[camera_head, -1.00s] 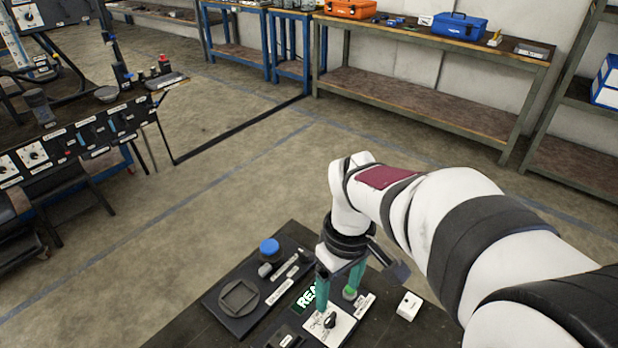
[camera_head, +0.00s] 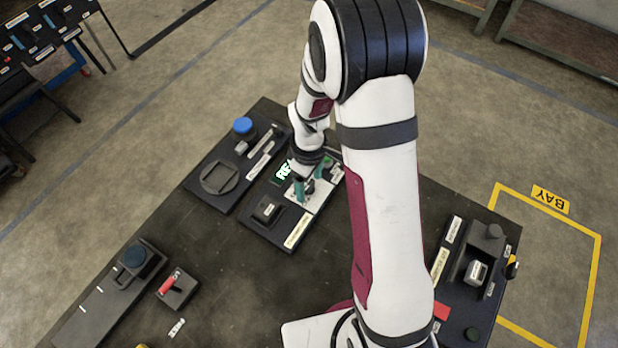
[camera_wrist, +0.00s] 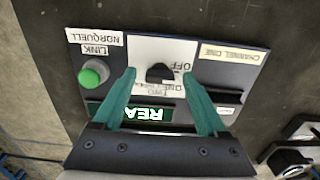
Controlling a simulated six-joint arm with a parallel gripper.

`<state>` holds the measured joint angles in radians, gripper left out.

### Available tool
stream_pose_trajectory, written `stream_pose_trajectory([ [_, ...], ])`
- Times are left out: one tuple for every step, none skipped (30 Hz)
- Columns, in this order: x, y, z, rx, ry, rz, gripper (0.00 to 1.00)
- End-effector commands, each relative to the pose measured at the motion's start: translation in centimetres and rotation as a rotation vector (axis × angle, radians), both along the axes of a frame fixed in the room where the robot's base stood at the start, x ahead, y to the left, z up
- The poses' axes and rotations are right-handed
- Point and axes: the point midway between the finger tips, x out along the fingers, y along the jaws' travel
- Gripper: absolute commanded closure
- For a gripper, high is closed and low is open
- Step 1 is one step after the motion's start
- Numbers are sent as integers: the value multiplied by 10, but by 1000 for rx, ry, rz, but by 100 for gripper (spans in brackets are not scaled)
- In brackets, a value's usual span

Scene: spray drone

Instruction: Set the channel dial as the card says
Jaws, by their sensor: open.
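The channel dial (camera_wrist: 159,74) is a small black knob on a white plate (camera_wrist: 148,46). Printed labels surround it, with "OFF" beside it; the others are hard to read. My gripper (camera_wrist: 160,77) is open, with one green finger on each side of the dial and gaps visible between. In the head view my gripper (camera_head: 304,188) is over the same panel, and the arm and fingers partly hide the dial. A card reading "CHANNEL ONE" (camera_wrist: 228,52) lies on the panel beside the plate.
A green button (camera_wrist: 93,74) under a "LINK" label and a lit display (camera_wrist: 148,113), partly covered by a finger, are close by. A black block (camera_wrist: 222,97) sits beside the other finger. Other device panels (camera_head: 218,180) stand around the dark table (camera_head: 230,270).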

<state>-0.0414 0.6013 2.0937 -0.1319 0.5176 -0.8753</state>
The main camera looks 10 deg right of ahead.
Motion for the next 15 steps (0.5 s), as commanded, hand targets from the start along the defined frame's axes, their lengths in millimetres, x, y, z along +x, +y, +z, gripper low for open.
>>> stream_pose_trajectory([
  [0,0,0,0,0,0,25],
  [0,0,0,0,0,0,25],
  [0,0,0,0,0,0,25],
  [0,0,0,0,0,0,25],
  [0,0,0,0,0,0,27],
  [0,0,0,0,0,0,34],
  [0,0,0,0,0,0,39],
  [0,0,0,0,0,0,45],
  [0,0,0,0,0,0,52],
  [0,0,0,0,0,0,57],
  [0,0,0,0,0,0,63],
  [0,0,0,0,0,0,70],
  [0,0,0,0,0,0,75],
  [0,0,1,0,0,0,81],
  [0,0,1,0,0,0,88],
])
